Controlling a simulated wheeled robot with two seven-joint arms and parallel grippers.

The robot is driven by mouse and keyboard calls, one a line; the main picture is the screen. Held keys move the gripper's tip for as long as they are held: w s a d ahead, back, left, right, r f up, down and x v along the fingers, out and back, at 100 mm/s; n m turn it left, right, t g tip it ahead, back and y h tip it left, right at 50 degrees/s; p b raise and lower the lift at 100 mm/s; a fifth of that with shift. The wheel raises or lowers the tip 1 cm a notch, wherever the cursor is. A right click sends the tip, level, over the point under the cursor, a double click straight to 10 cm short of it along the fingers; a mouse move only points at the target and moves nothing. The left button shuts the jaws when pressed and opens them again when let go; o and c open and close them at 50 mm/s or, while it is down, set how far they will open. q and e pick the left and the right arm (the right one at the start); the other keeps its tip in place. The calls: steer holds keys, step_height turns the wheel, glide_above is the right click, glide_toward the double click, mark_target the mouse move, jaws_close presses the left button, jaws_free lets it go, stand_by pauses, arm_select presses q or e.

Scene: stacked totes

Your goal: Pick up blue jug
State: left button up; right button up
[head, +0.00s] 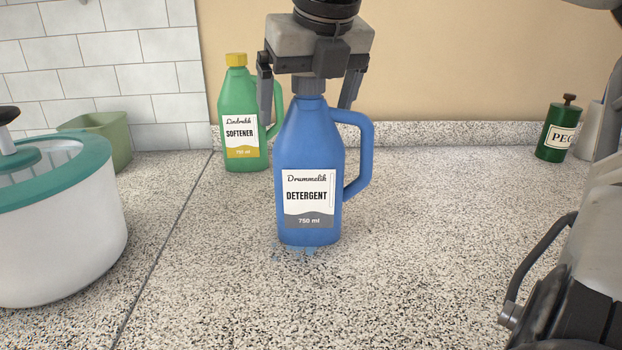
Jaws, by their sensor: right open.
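The blue jug (308,165), labelled detergent, is upright at the middle of the speckled counter in the head view. Its handle is on the right side and its grey cap points up. My right gripper (306,112) is directly above it, pointing down. Its fingers are open, one on each side of the cap and upper neck, with visible gaps to the jug. The left finger overlaps the green jug behind in the picture. My left gripper is not in view.
A green softener jug (237,110) with a yellow cap stands close behind on the left. A white pot with a teal rim (60,230) and a green bin (105,135) are at left. A green canister (558,132) stands at back right. The counter (430,230) right of the jug is clear.

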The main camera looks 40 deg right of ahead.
steer(key=c, duration=1.3)
steer(key=shift+c, duration=0.2)
